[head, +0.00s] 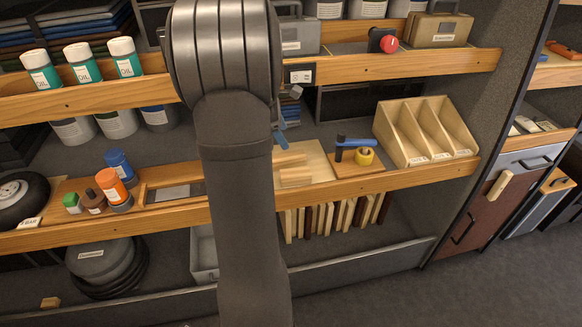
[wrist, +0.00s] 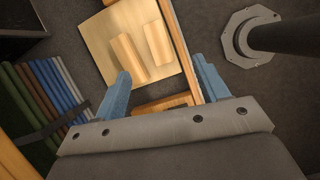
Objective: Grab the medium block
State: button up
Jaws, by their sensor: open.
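Two light wooden blocks lie side by side on a pale wooden board (wrist: 98,38). In the wrist view one block (wrist: 127,57) is on the left and the other (wrist: 158,43) on the right. They are close in size, so I cannot tell which is the medium one. In the head view a rear block (head: 290,159) and a front block (head: 296,177) show beside my arm, which hides part of the board. My gripper (wrist: 163,84) is open, its blue fingers apart and empty, short of the blocks in the picture. One blue fingertip shows in the head view (head: 280,138).
A wooden shelf lip (head: 340,186) runs in front of the board. Bottles (head: 113,184) stand left. A shelf with oil cans (head: 82,62) is above.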

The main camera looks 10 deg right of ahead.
jog(key=w+a+f+n, duration=0.1)
jog(key=w, duration=0.1)
send_over(294, 173)
jog(key=f, duration=0.7)
jog(key=a+f, duration=0.1)
jog(key=f, duration=0.3)
jog(key=shift+a+f+x, duration=0.1)
jog(key=shift+a+x, duration=0.1)
jog(key=shift+x, duration=0.7)
jog(key=shift+a+f+x, duration=0.1)
jog(key=shift+a+x, duration=0.1)
jog(key=shift+x, duration=0.75)
jog(key=shift+a+f+x, duration=0.1)
jog(key=shift+a+x, duration=0.15)
jog(key=shift+x, duration=0.65)
jog(key=shift+w+f, duration=0.1)
jog(key=shift+f, duration=0.1)
jog(key=c, duration=1.1)
jog(key=shift+r, duration=0.1)
